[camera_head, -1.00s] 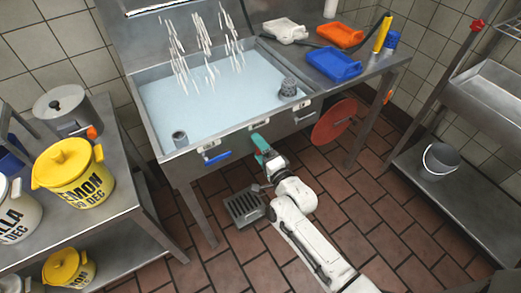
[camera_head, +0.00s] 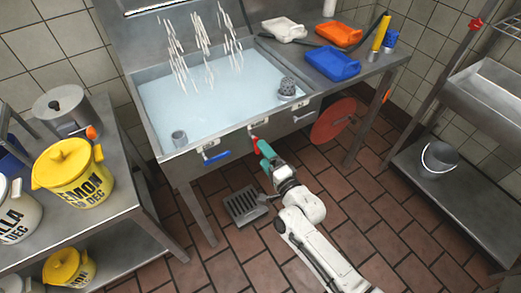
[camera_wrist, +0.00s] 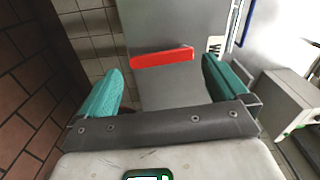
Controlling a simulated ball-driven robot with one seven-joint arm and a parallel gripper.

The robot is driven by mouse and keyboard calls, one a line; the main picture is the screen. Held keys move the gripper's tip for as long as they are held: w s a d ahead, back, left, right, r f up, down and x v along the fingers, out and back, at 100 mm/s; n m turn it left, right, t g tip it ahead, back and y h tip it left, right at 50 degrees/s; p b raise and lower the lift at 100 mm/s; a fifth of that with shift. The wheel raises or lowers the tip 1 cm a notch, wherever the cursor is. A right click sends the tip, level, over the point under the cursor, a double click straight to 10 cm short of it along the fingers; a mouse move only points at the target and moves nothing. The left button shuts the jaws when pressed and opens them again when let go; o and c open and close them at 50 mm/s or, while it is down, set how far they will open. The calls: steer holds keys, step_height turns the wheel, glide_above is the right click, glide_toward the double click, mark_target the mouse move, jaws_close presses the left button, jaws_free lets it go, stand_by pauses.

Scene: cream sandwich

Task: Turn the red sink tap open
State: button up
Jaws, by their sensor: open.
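The red tap handle (camera_head: 256,142) is on the front of the steel sink (camera_head: 163,165). It sticks out from the sink front toward my gripper. My gripper (camera_head: 264,149), with teal fingers, is at the handle's outer end. In the wrist view the red handle (camera_wrist: 162,57) lies crosswise in the gap between the two spread fingers (camera_wrist: 164,68). The fingers are open, with space at both ends of the handle. I cannot tell whether either finger touches it.
A blue tap handle (camera_head: 217,156) is to the left on the same sink front. A round red disc (camera_head: 333,120) hangs under the counter to the right. A floor grate (camera_head: 245,206) lies below. Blue (camera_head: 333,63) and orange (camera_head: 339,32) trays rest on the counter.

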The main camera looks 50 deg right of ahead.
steer(key=v, duration=0.7)
steer(key=shift+a, duration=0.1)
stand_by(0.4)
